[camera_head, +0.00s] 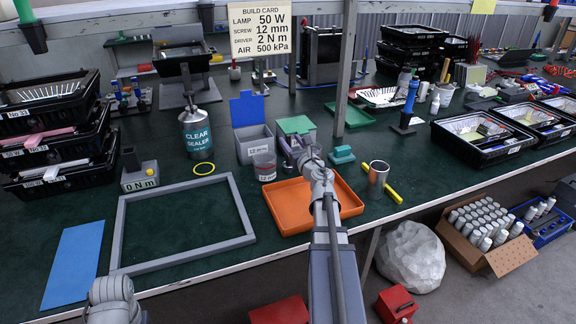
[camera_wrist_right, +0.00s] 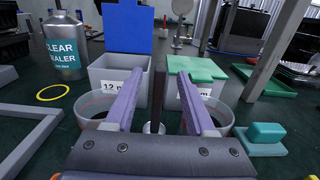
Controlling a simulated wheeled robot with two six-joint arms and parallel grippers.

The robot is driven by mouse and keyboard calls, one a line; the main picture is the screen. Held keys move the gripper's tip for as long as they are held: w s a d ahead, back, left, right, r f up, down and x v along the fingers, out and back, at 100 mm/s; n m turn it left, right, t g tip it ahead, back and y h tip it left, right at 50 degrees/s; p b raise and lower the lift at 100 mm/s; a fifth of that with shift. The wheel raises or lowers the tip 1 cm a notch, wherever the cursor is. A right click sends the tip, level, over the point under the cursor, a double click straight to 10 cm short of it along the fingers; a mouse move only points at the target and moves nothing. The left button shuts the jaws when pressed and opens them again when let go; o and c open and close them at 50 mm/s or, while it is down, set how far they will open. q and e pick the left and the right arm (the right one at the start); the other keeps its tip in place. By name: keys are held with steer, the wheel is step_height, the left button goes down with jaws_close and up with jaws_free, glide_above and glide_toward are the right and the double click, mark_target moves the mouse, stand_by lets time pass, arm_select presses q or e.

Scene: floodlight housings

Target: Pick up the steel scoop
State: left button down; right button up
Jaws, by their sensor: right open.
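My right gripper (camera_head: 294,148) is open in front of two grey bins. In the right wrist view its two purple fingers (camera_wrist_right: 160,80) stand apart on either side of a narrow dark upright bar with a steel-coloured lower end (camera_wrist_right: 154,128). This looks like the steel scoop with its handle up, but I cannot tell for sure. The fingers do not visibly touch it. In the head view the arm and gripper hide this spot. Of my left arm only a grey link shows at the lower left; its gripper is out of view.
A grey frame (camera_head: 125,232) lies left. A post (camera_head: 346,70) rises behind.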

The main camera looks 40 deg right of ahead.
mark_target(289, 138)
steer(key=x, duration=0.3)
steer(key=shift+w, duration=0.1)
jaws_close()
stand_by(1.3)
